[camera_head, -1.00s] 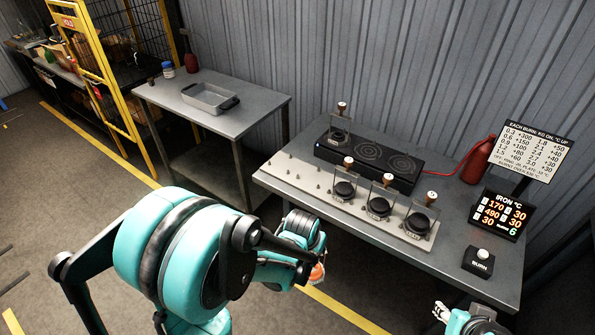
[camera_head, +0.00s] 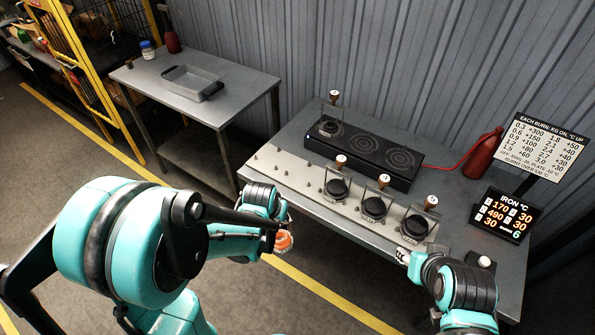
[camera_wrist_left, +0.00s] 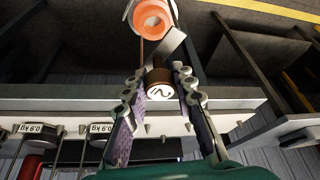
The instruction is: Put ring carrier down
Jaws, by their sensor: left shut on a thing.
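In the left wrist view, my left gripper (camera_wrist_left: 158,84) is shut on the brown handle of a ring carrier (camera_wrist_left: 160,93). A glowing orange ring (camera_wrist_left: 154,17) sits at the carrier's far end. In the head view, my left gripper (camera_head: 276,222) is in front of the table's left front part, and the orange ring (camera_head: 284,241) shows just below it. Most of this carrier is hidden by my arm. My right gripper (camera_head: 404,257) is low at the table's front edge, below the rack's right end; its jaws are too small to read.
A pale rack (camera_head: 300,187) runs along the table's front, with bare pegs at left and several other carriers with dark weights at right. Another carrier (camera_head: 329,126) stands on the black hotplate (camera_head: 362,150). A grey tray (camera_head: 192,84) lies on the left table.

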